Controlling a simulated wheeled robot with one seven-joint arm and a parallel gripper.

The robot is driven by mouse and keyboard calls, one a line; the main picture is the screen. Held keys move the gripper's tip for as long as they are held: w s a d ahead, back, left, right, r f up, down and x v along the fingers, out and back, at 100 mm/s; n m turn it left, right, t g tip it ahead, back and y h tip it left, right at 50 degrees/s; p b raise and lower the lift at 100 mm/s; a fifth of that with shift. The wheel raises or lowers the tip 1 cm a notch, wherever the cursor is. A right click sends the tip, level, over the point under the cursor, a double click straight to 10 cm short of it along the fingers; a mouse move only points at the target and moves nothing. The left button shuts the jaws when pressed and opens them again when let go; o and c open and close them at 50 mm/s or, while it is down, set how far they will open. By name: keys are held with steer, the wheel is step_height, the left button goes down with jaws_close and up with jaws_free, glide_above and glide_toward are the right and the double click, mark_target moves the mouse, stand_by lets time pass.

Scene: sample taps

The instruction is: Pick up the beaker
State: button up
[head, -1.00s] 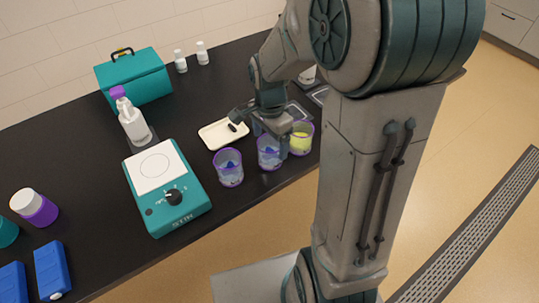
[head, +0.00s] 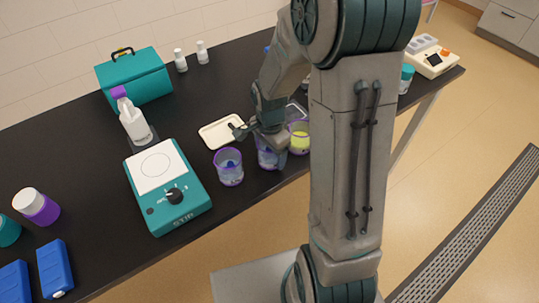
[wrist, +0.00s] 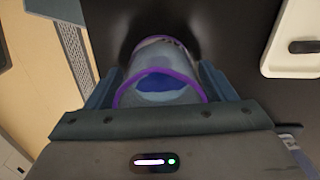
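Three clear beakers with purple rims stand in a row near the table's front edge. The left one (head: 229,168) holds a little blue, and the right one (head: 299,139) holds yellow-green liquid. My gripper (head: 271,143) is down over the middle beaker (head: 267,158), which is partly hidden by it. In the wrist view this beaker (wrist: 160,88), with blue contents, sits between my two fingers (wrist: 161,85), one on each side. The fingers lie very close to its walls; whether they press on it I cannot tell. The beaker stands on the table.
A white tray (head: 219,132) with a dark item lies just behind the beakers. A teal stirrer plate (head: 167,190) stands to the left. Behind it are a spray bottle (head: 133,122) and a teal case (head: 134,79). My arm hides part of the table's right side.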

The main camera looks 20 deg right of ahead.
steer(key=c, duration=0.8)
steer(key=shift+r, duration=0.2)
